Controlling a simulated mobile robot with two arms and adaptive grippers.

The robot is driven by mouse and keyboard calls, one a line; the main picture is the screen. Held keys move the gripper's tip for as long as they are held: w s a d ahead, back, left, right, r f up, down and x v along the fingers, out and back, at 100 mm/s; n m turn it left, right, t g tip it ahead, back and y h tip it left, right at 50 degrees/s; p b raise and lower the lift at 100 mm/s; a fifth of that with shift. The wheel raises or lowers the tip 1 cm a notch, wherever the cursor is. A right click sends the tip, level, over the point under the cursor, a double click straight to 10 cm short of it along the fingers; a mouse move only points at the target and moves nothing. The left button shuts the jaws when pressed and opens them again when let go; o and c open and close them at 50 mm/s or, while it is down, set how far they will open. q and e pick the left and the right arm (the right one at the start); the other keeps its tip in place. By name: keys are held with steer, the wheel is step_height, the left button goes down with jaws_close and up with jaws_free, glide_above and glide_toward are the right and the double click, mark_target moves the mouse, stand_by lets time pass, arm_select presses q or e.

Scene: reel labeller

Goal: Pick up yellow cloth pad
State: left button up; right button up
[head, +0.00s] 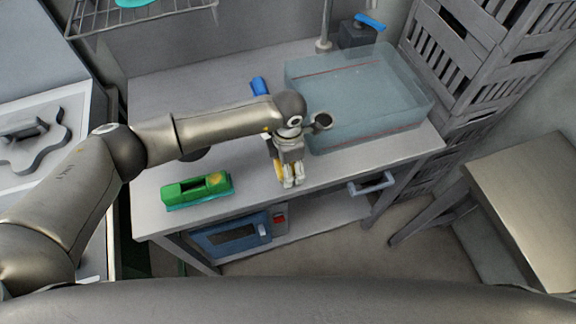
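My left gripper (291,181) points down over the front part of the grey workbench, left of the clear bin. A yellow patch (278,171), which looks like the yellow cloth pad, shows right at the left side of its fingers. The gripper hides most of it. I cannot tell whether the fingers are closed on it or only beside it. My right gripper is not in view.
A green block-like item (197,190) with a yellowish spot lies left on the workbench (240,195). A large clear bin (355,95) stands at the back right. A blue item (259,86) lies behind my forearm. Grey crates (455,60) are stacked at right.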

arm_select(q)
steer(key=c, duration=0.6)
steer(key=shift+r, duration=0.1)
steer(key=shift+w+r, duration=0.1)
steer(key=shift+r, duration=0.4)
steer(key=shift+s+d+r+b, duration=1.15)
steer(key=shift+s+d+r, duration=0.1)
steer(key=shift+s+r, duration=0.75)
steer(key=shift+s+d+r+b, duration=1.1)
steer(key=shift+s+d+r, duration=0.15)
steer(key=shift+s+r, duration=0.75)
steer(key=shift+s+d+r+b, duration=1.15)
steer(key=shift+s+d+r, duration=0.1)
steer(key=shift+s+r, duration=0.75)
